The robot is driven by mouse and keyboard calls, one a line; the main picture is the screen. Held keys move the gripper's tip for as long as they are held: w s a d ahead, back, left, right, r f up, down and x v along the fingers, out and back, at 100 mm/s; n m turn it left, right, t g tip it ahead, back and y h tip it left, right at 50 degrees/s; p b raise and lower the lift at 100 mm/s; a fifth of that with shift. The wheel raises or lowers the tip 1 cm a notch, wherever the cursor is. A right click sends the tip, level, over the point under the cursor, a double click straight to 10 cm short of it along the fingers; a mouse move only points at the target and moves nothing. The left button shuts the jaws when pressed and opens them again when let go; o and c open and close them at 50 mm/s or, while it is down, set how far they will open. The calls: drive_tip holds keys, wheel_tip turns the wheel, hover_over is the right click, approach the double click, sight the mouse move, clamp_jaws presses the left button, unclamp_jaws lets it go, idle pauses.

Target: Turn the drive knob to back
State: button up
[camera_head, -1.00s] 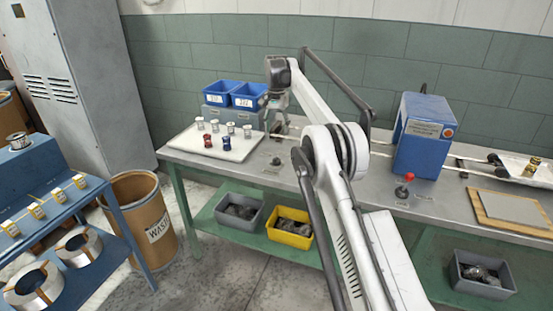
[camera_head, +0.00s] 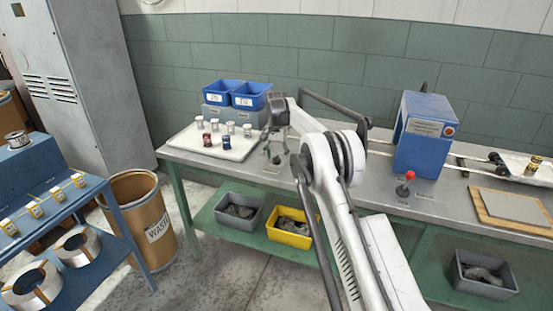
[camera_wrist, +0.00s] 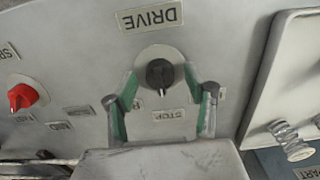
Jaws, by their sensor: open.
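In the wrist view the drive knob (camera_wrist: 160,75) is a dark round knob on a pale round plate. Its white pointer mark faces the STOP label (camera_wrist: 170,114). The DRIVE label (camera_wrist: 150,17) appears upside down above it. My gripper (camera_wrist: 160,69) is open, with one green-padded finger on each side of the knob. Gaps show between the fingers and the knob, and nothing is held.
A red knob (camera_wrist: 22,96) sits left in the wrist view. The white tray (camera_head: 240,154) with spools is close by, with blue bins (camera_head: 250,95) behind. A blue machine housing (camera_head: 424,140) and a red-topped lever (camera_head: 408,178) stand further right on the bench.

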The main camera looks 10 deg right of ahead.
drive_tip(key=shift+f, duration=0.25)
drive_tip(key=c, duration=1.2)
drive_tip(key=shift+o, duration=0.2)
